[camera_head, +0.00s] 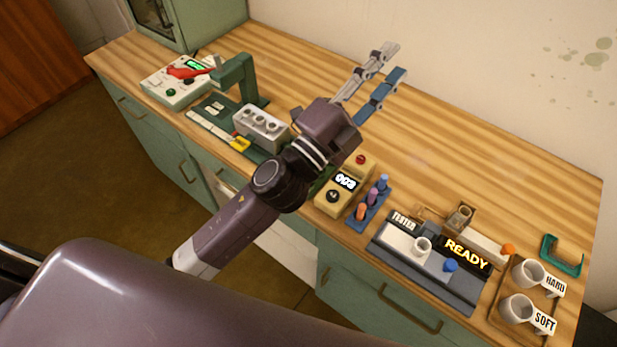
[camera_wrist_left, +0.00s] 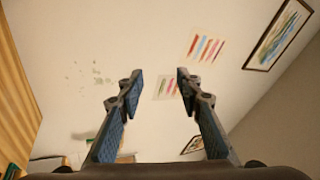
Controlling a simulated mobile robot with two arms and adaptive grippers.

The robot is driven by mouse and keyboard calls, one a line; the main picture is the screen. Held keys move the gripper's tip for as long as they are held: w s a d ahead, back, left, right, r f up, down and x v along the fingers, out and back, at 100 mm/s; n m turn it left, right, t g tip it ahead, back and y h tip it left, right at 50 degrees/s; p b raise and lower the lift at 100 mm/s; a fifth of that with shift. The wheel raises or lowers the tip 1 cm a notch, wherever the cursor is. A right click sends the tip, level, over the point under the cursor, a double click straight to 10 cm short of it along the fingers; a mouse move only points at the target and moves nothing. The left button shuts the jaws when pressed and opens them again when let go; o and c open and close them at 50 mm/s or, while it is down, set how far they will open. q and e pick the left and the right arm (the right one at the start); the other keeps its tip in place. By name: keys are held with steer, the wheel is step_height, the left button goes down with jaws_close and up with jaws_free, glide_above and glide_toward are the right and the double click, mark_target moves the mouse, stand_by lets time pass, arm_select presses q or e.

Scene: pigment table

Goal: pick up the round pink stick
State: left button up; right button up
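Several short sticks stand in a small blue rack (camera_head: 376,212) on the table, right of the yellow counter box. One is orange-pink (camera_head: 361,212), one is mauve-pink (camera_head: 373,196) and one is blue (camera_head: 383,183). They are too small for me to tell which is the round pink one. My left gripper (camera_head: 395,60) is raised above the back of the table, beyond the rack, with its fingers pointing away toward the wall. Its two fingers are apart with nothing between them, as the left wrist view (camera_wrist_left: 160,80) shows. My right gripper is out of view.
The grey tester (camera_head: 437,277) with a READY display and the HARD (camera_head: 527,272) and SOFT (camera_head: 515,308) cups stand right. A green press (camera_head: 237,76) stands left. The back right tabletop is clear.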

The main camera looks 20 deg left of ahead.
arm_select(q)
steer(key=s+d+r+m+g+h, duration=0.1)
steer(key=s+d+m+g+h, duration=0.35)
steer(key=d+m+g, duration=0.35)
steer(key=s+d+r+m+g+h, duration=0.1)
steer(key=s+d+m+g+h, duration=0.4)
steer(key=m, duration=0.5)
steer(key=s+d+f+m+g+y, duration=0.25)
steer(key=f+m+g+y, duration=0.35)
steer(key=f+m, duration=0.5)
steer(key=w+a+f+m+g+y, duration=0.1)
steer(key=w+a+f+m+y, duration=0.2)
steer(key=a+f+y, duration=0.7)
steer(key=w+a+f+y, duration=0.1)
steer(key=a, duration=0.5)
steer(key=w+a+f+y, duration=0.1)
steer(key=w+a+y, duration=0.1)
steer(key=a, duration=0.3)
steer(key=w+a+f+y, duration=0.1)
steer(key=w+a, duration=0.1)
steer(key=a, duration=0.4)
steer(key=shift+a, duration=0.3)
steer(key=f+p, duration=0.2)
steer(key=f, duration=0.1)
steer(key=f+p, duration=0.2)
steer(key=f, duration=0.1)
steer(key=shift+s+a+f, duration=0.1)
steer(key=shift+a+f, duration=0.1)
steer(key=shift+f, duration=0.65)
steer(key=shift+c, duration=0.2)
